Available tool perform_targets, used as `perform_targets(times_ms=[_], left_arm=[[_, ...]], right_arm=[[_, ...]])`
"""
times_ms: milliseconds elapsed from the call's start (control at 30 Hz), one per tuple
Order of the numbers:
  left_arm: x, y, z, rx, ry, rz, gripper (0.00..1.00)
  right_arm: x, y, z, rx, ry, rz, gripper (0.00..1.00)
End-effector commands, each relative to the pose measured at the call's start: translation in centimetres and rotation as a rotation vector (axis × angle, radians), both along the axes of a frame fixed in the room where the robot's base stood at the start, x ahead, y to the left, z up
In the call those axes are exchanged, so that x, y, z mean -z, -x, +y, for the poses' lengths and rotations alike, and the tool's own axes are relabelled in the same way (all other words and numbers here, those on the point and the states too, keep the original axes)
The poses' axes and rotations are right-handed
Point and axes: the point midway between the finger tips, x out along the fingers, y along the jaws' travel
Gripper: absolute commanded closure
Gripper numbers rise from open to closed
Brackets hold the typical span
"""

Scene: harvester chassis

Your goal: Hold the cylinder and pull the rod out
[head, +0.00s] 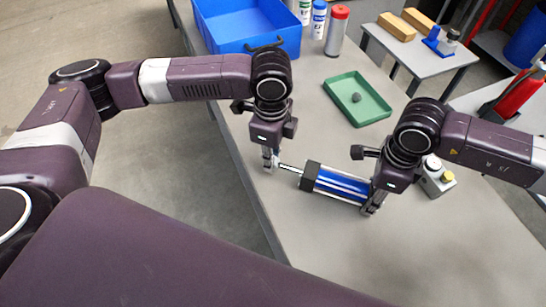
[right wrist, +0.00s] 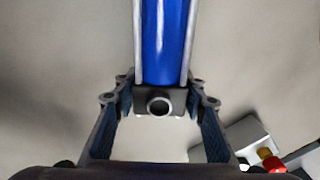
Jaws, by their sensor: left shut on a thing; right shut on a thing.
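A blue cylinder (head: 342,184) with dark end caps and silver tie rods lies over the grey table in the head view. Its silver rod (head: 290,168) sticks out of the left end cap. My left gripper (head: 271,163) is shut on the rod's outer end. My right gripper (head: 371,206) is shut on the cylinder's right end. The right wrist view shows the blue cylinder body (right wrist: 165,45) running upward from the right gripper (right wrist: 160,105), whose fingers lie on both sides of the end cap. The exact finger contact on the rod is too small to tell.
A green tray (head: 358,115) with a dark lump, a blue bin (head: 225,45) and several bottles (head: 338,30) are farther back. The table's left edge (head: 245,190) runs close to the left gripper.

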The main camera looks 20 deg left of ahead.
Motion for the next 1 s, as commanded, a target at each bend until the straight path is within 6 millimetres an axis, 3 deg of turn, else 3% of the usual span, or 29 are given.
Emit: perform_targets(times_ms=[1000], left_arm=[[0.0, 0.0, 1.6, -0.003, -0.005, 0.001, 1.00]], right_arm=[[0.1, 0.0, -0.3, 0.003, 0.007, 0.002, 1.00]])
